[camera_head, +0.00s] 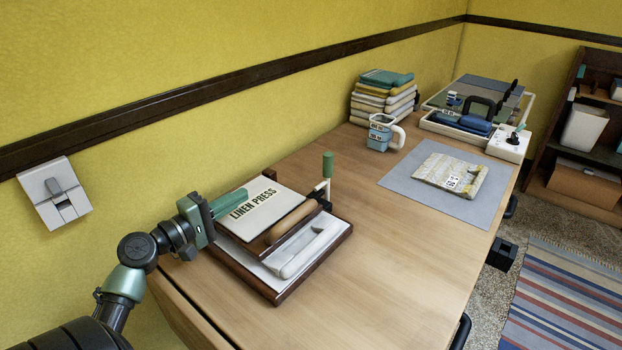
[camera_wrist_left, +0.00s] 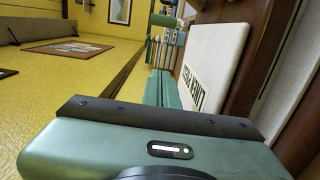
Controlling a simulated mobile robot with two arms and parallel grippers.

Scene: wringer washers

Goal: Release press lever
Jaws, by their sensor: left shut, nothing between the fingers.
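The linen press (camera_head: 262,205) stands at the near left of the table, with a dark wooden base and a cream top plate marked "LINEN PRESS". A lever with a green grip (camera_head: 328,165) stands upright at its far right corner. A wooden bar handle (camera_head: 291,222) runs along the plate's right side. My left gripper (camera_head: 230,203) is shut and empty at the plate's left edge, away from the lever. Whether it touches the plate is unclear. In the left wrist view the plate (camera_wrist_left: 212,65) is just right of the green fingers (camera_wrist_left: 163,92). My right gripper is out of view.
A folded cloth (camera_head: 450,175) lies on a grey mat (camera_head: 400,183). A blue-and-white mug (camera_head: 381,133) and stacked linens (camera_head: 384,97) stand behind. A tray (camera_head: 460,128) is at the far end. The table's front middle (camera_head: 365,270) is clear. The yellow wall borders the left.

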